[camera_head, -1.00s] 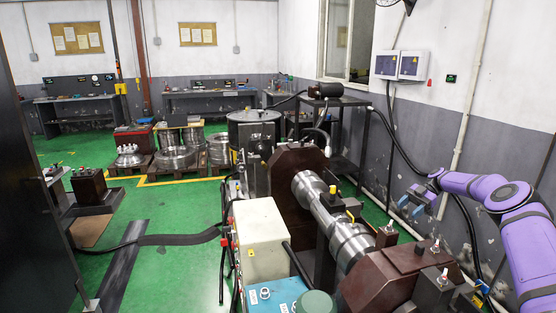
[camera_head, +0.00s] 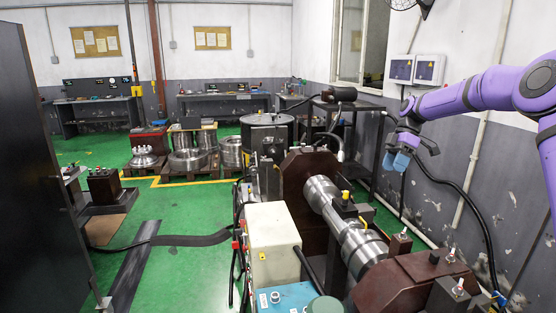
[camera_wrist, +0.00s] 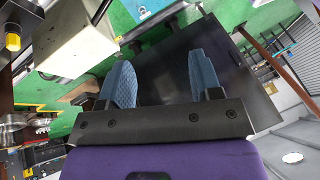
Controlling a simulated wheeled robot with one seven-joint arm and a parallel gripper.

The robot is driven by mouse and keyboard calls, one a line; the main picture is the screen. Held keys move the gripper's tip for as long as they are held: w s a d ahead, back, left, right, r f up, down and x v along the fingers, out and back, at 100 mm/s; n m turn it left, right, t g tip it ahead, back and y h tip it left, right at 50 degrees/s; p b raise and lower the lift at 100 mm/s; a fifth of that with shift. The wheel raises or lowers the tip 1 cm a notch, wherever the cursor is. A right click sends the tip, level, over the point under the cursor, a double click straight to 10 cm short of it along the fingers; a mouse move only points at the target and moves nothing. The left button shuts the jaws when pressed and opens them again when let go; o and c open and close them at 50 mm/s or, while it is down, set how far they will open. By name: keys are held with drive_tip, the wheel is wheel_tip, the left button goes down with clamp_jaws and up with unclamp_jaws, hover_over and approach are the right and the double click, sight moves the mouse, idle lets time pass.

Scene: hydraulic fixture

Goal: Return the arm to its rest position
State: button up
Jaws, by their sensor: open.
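My purple arm reaches in from the right edge of the head view, raised beside the fixture. My gripper (camera_head: 402,160) hangs from its end with blue fingers pointing down, in front of the grey wall. In the wrist view my gripper (camera_wrist: 158,85) shows two blue textured fingers spread apart with nothing between them. The hydraulic fixture (camera_head: 335,215), with steel cylinders between dark red-brown blocks, stands below and to the left of the gripper. The gripper is apart from it.
A cream control box (camera_head: 272,240) stands left of the fixture. A dark panel (camera_head: 40,170) fills the left side. Two wall boxes (camera_head: 415,69) and a black cable (camera_head: 455,185) are near the arm. Green floor (camera_head: 190,265) is open left of the control box.

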drive_tip(key=s+a+r+m+t+h, duration=0.2)
drive_tip(key=s+a+r+m, duration=0.2)
drive_tip(key=s+r, duration=0.5)
drive_tip(key=s+a+r+m+t+h, duration=0.25)
drive_tip(key=s+r+m, duration=0.2)
drive_tip(key=s, duration=0.75)
drive_tip(key=s+d+f+m+t, duration=0.1)
drive_tip(key=s+m, duration=0.3)
drive_tip(key=s, duration=0.8)
drive_tip(key=s+f+m+t, duration=0.2)
drive_tip(key=s+m+t, duration=0.2)
drive_tip(key=s, duration=0.9)
drive_tip(key=shift+d+f+m, duration=0.15)
drive_tip(key=shift+d+m, duration=0.25)
drive_tip(key=shift+m, duration=0.25)
drive_tip(key=shift+s, duration=0.2)
